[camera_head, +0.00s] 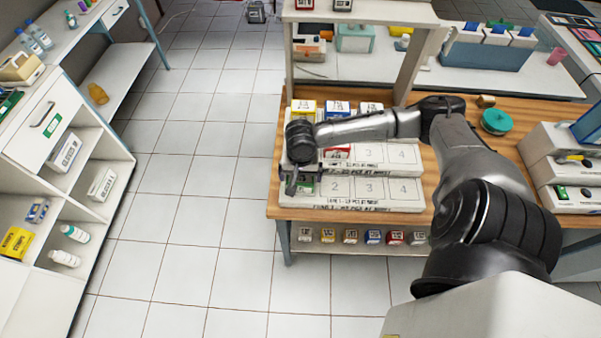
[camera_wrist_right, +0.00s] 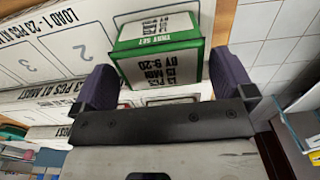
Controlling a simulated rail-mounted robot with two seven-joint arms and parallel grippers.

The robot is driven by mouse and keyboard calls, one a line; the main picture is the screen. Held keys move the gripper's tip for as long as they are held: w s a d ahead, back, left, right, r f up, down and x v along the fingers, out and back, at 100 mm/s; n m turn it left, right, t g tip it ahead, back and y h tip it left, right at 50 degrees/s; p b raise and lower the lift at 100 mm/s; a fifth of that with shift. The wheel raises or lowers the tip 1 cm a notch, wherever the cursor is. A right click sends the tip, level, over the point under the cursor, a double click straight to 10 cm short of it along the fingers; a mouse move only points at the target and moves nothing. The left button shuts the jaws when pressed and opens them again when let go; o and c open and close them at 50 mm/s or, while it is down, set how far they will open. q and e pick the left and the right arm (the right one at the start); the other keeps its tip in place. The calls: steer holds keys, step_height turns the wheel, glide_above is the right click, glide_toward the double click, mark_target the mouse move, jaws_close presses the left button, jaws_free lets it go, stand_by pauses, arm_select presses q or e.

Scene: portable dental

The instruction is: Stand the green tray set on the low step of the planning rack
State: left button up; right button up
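The green tray set (camera_wrist_right: 160,50) is a small box with a white printed label; in the head view (camera_head: 305,185) it is mostly hidden behind my right gripper (camera_head: 294,184). It is at the left end of the low step of the white planning rack (camera_head: 375,192), beside the square marked 2. My right gripper is open, its two dark fingers on either side of the box in the right wrist view (camera_wrist_right: 165,82), with narrow gaps showing. I cannot tell whether the box rests fully on the step. My left gripper is out of view.
A red box (camera_head: 338,152) stands on the middle step. Several small boxes sit on the shelf below (camera_head: 350,237). Squares 3 and 4 of the low step are clear.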

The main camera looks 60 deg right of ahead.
steer(key=shift+r, duration=0.1)
step_height(320, 180, up, 11)
steer(key=p, duration=0.2)
steer(key=s+a+f+n+t+y, duration=0.1)
steer(key=s+a+f+n, duration=0.1)
steer(key=a+f+n, duration=0.4)
steer(key=s+a+f+n+t+y, duration=0.1)
steer(key=s+a+f+n, duration=0.15)
steer(key=a, duration=0.45)
steer(key=s+a+f+n+t+h, duration=0.1)
steer(key=s+a+f+n, duration=0.1)
steer(key=s+a+n, duration=0.4)
steer(key=s+a, duration=0.1)
steer(key=s, duration=0.2)
steer(key=shift+s+f+n+t+h+p, duration=0.3)
steer(key=shift+s+f+n+h+p, duration=0.05)
steer(key=shift+s+h, duration=0.05)
